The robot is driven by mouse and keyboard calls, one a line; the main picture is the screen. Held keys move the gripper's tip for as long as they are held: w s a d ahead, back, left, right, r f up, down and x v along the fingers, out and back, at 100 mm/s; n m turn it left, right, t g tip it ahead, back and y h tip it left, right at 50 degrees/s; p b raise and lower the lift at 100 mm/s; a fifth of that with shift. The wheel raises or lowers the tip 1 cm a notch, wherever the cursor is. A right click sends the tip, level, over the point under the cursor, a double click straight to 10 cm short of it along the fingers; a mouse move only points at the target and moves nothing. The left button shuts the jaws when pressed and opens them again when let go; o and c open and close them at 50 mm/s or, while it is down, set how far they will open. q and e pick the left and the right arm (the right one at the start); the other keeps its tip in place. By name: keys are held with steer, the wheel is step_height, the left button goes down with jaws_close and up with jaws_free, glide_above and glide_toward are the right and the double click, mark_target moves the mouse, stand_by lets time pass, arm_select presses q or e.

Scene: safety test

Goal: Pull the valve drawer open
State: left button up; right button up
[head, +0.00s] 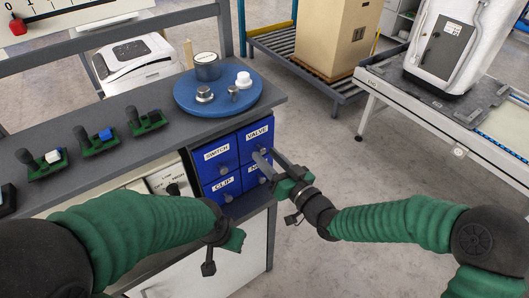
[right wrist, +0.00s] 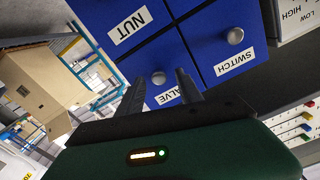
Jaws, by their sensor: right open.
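The valve drawer (head: 257,134) is the upper right one in a blue block of drawers under the counter. It looks shut, flush with its neighbours. In the right wrist view, its label is upside down and partly covered by a finger, and its round silver knob (right wrist: 158,77) shows near the fingertips. My right gripper (head: 264,160) is open, its two fingers pointing at the drawer front around the knob; I cannot tell whether they touch it. My left gripper (head: 233,241) hangs in front of the counter, away from the drawers, its fingers hidden.
The switch drawer (head: 216,156), clip drawer (head: 221,189) and nut drawer (right wrist: 118,28) adjoin it. A blue round tray (head: 181,98) with several metal parts stands on the counter above. Green fixtures (head: 99,141) sit to the left. The floor right of the counter is clear.

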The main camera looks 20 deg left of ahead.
steer(key=shift+w+a, duration=0.3)
steer(key=shift+a, duration=0.2)
steer(key=shift+w+a, duration=0.1)
steer(key=shift+w, duration=0.2)
jaws_close()
stand_by(0.9)
